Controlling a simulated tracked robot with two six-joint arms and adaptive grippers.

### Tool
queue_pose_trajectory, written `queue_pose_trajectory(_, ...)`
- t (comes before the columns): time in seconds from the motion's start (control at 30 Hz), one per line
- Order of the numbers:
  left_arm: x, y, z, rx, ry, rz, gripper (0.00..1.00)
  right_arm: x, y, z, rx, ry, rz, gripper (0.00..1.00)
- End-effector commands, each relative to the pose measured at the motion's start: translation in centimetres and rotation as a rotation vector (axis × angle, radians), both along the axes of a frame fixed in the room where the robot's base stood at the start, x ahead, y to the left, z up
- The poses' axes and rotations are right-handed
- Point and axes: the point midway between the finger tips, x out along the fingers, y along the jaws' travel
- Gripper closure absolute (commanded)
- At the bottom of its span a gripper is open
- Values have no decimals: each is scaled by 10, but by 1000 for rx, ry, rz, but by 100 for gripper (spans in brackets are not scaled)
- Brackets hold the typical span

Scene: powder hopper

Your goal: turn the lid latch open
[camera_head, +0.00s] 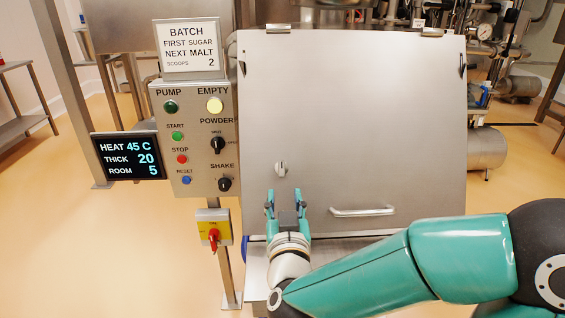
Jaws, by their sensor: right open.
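The lid (360,120) is a large flat steel panel, and it looks closed. Its latch (281,169) is a small light knob near the lid's lower left, with its grip standing about upright. My right gripper (286,196) is in front of the lid just below the latch, fingers pointing up. Its two fingers are apart with nothing between them, and it does not appear to touch the latch. A bar handle (362,211) is on the lid to the right of the gripper. My left gripper is not in view.
A control panel (195,140) with buttons and knobs stands left of the lid, with a display (128,156) beside it. A red switch on a yellow box (214,227) hangs below. A batch sign (187,46) is above. Pipework (500,60) stands behind at right.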

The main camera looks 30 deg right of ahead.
Motion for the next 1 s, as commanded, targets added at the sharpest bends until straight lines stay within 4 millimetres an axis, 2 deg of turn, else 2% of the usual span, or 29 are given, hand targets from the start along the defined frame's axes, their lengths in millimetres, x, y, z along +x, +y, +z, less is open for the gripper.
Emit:
queue_pose_trajectory(0.3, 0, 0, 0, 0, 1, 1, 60, 59, -38, -2, -1, 3, -4, 58)
queue_pose_trajectory(0.5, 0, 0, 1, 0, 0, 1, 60, 85, -54, -2, 1, 2, -2, 58)
queue_pose_trajectory(0.7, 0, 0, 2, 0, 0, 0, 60, 96, -60, -2, 1, 1, -1, 58)
queue_pose_trajectory(0.97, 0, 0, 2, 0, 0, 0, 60, 97, -61, -2, 0, 1, -1, 58)
queue_pose_trajectory(1.0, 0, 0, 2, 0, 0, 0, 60, 97, -61, -2, 0, 1, -1, 62)
